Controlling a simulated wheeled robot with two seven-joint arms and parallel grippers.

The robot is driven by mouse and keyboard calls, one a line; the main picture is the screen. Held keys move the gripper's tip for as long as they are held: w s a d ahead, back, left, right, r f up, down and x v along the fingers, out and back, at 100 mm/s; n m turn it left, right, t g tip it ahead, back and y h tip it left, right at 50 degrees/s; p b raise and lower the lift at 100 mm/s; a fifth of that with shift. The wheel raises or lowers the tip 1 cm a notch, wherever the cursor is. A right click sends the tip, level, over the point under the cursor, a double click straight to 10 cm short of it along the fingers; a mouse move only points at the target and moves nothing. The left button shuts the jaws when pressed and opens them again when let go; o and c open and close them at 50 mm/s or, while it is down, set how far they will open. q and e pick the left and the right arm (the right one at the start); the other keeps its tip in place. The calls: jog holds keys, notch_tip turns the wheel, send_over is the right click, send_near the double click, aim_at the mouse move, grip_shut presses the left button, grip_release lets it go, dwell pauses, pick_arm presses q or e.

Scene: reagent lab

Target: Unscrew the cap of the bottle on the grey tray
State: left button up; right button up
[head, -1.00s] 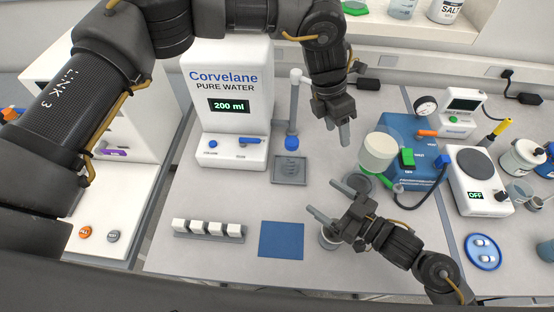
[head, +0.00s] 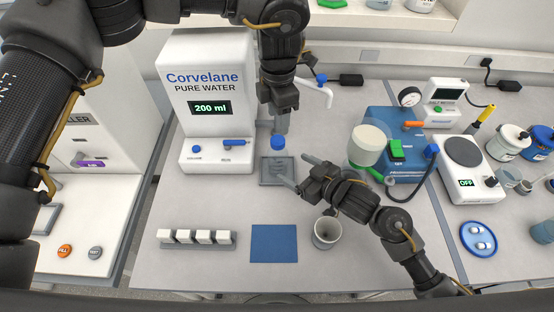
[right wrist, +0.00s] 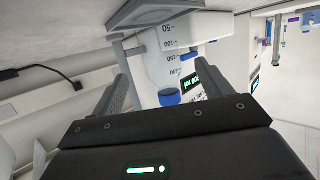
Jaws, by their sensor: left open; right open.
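The bottle's blue cap (head: 278,142) shows above the grey tray (head: 265,180) in the head view; its body is hard to make out there. In the right wrist view the picture is upside down: the pale bottle (right wrist: 165,60) has volume marks and a blue cap (right wrist: 169,97), and stands on the tray (right wrist: 150,14). My left gripper (head: 280,124) is open, pointing down just above the cap. My right gripper (head: 293,171) is open at the tray's right side, its fingers pointing at the bottle. The bottle shows between its fingers (right wrist: 172,85); contact cannot be told.
The pure water dispenser (head: 208,95) stands just left of the tray. A blue mat (head: 274,243), a cup (head: 327,233) and a rack of white blocks (head: 198,238) lie in front. A blue device (head: 405,165) with a pale round vessel (head: 368,145) stands to the right.

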aim_at(285, 163)
jog(key=x, duration=0.6)
jog(key=shift+w+a+f, duration=0.1)
jog(key=shift+a, duration=0.05)
jog(key=c, duration=1.6)
pick_arm(q)
jog(key=shift+w+r, duration=0.1)
pick_arm(e)
grip_shut()
pick_arm(q)
jog(key=shift+a+m, duration=0.15)
jog(key=shift+m, duration=0.75)
jog(key=m, duration=0.7)
jog(key=shift+m, duration=0.3)
jog(key=m, duration=0.4)
jog(key=shift+f, duration=4.15)
